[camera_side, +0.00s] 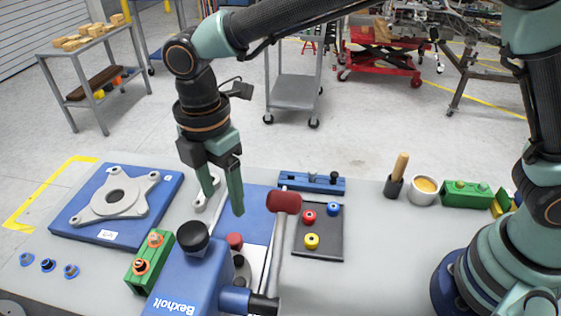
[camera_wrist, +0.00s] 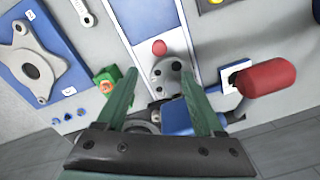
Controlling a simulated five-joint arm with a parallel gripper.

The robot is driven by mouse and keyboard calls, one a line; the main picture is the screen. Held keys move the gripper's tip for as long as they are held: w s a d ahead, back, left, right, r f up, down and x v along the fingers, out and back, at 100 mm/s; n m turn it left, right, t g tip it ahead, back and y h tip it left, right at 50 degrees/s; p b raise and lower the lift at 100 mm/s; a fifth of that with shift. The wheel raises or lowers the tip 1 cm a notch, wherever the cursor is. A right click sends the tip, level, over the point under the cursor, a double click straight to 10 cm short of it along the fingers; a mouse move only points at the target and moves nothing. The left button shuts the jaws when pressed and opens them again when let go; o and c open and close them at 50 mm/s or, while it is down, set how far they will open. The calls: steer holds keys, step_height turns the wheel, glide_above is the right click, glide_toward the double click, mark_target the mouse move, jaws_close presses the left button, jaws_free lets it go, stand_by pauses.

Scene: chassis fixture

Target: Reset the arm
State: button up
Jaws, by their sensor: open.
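My gripper (camera_side: 225,197) is open and empty. It hangs above the middle of the grey table, pointing down, just behind the blue Bexholt fixture (camera_side: 190,278). In the wrist view the two fingers of my gripper (camera_wrist: 168,100) stand wide apart, with the metal part of the fixture (camera_wrist: 168,78) seen between them. A lever with a red handle (camera_side: 284,202) rises on the right of the fixture; the red handle also shows in the wrist view (camera_wrist: 268,77). Part of the fixture is hidden behind my fingers in the wrist view.
A blue plate (camera_side: 65,218) with a grey metal bracket (camera_side: 85,207) lies at the left. A green block (camera_side: 140,272) with orange-topped parts sits beside the fixture. A dark tray (camera_side: 328,245) holds red and yellow pieces. A cup (camera_side: 422,196) and green block (camera_side: 462,199) stand at the right.

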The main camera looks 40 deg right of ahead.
steer(key=shift+r, duration=0.15)
steer(key=d+r+m+t, duration=0.1)
steer(key=d+r+m, duration=0.2)
steer(key=d, duration=0.3)
steer(key=d+r+m+t+y, duration=0.1)
steer(key=d+r+m, duration=0.1)
steer(key=d+m, duration=0.25)
steer(key=d+r+m+t, duration=0.1)
steer(key=d+r+m, duration=0.2)
steer(key=d, duration=0.3)
steer(key=s+d+m+t, duration=0.1)
steer(key=s+d+m, duration=0.2)
steer(key=d+m, duration=0.2)
steer(key=s+d+m+t, duration=0.2)
steer(key=d+m, duration=0.4)
steer(key=d, duration=0.3)
steer(key=shift+s+d+r+h, duration=0.15)
steer(key=shift+s+d+h, duration=0.2)
steer(key=shift+s, duration=0.2)
